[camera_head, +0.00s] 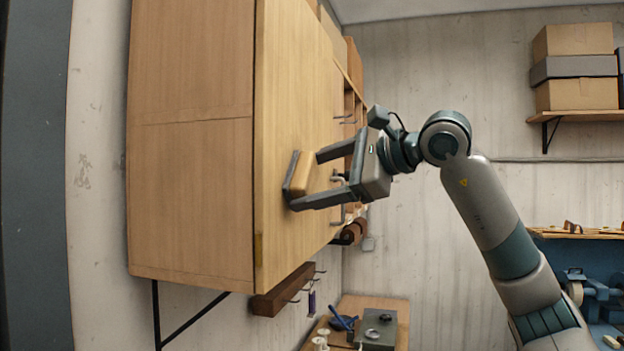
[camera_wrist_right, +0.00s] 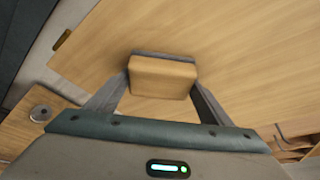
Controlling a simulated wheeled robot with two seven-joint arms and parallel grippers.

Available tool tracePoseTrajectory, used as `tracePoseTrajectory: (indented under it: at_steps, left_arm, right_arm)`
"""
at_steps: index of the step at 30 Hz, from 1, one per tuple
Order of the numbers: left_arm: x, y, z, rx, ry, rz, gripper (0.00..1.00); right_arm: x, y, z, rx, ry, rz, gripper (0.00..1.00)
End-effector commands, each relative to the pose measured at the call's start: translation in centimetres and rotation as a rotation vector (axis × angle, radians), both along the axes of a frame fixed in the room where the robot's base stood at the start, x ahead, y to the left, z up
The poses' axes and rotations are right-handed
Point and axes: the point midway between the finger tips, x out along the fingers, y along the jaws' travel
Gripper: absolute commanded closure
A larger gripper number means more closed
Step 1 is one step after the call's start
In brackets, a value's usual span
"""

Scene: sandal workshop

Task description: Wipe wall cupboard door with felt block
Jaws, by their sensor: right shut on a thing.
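The wall cupboard (camera_head: 190,150) hangs on the left wall, and its pale wooden door (camera_head: 292,95) faces right. My right gripper (camera_head: 305,178) is in front of the door, shut on the felt block (camera_head: 299,174). The block is tan with a dark grey layer on the door side. In the right wrist view the felt block (camera_wrist_right: 162,78) sits between the two fingers, its grey layer against or very close to the cupboard door (camera_wrist_right: 235,50); I cannot tell exact contact. My left gripper is not in view.
Below the cupboard are a dark wooden rail with hooks (camera_head: 283,290) and a bench (camera_head: 402,310) carrying a grey box (camera_head: 376,328). A shelf (camera_head: 590,117) with stacked boxes is at the upper right. The space in front of the door is otherwise free.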

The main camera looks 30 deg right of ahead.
Motion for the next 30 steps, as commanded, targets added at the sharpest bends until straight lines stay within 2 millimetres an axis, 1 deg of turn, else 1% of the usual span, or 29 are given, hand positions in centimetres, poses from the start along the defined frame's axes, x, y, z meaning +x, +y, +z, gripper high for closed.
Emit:
tracePoseTrajectory:
  at_steps: [9,23,30]
  left_arm:
    - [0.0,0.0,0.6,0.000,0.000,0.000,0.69]
    - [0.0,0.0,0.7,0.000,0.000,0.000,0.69]
    - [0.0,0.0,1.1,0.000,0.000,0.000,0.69]
  right_arm:
    - [1.5,-1.7,0.1,0.002,0.001,-0.001,0.44]
    - [1.8,-1.9,0.0,0.000,0.000,0.000,0.44]
    - [2.5,-2.9,0.1,0.002,0.001,-0.001,0.44]
